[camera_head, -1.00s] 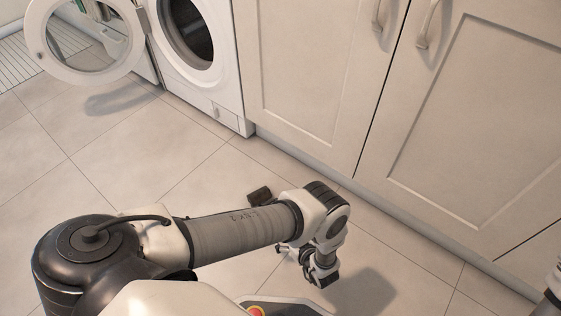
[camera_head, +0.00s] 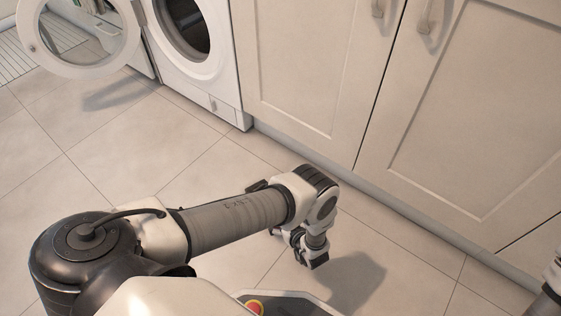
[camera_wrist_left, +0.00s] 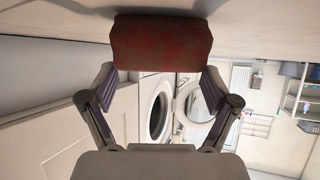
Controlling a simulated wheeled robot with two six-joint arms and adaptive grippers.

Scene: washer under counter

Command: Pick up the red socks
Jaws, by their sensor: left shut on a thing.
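The red socks (camera_wrist_left: 160,42) are a rolled, dark red bundle at the top of the left wrist view. My left gripper (camera_wrist_left: 159,70) is shut on them, with one finger at each side of the bundle. In the head view my left forearm hides most of the gripper. A small dark shape (camera_head: 257,185) shows just past the forearm and may be the bundle's edge. My right gripper is not in view; only part of my right arm shows at the right edge.
The white washer (camera_head: 222,85) stands at the upper left with its round door (camera_head: 32,45) swung open. Pale cabinets (camera_head: 300,60) line the right side. The tiled floor (camera_head: 120,130) in front of the washer is clear.

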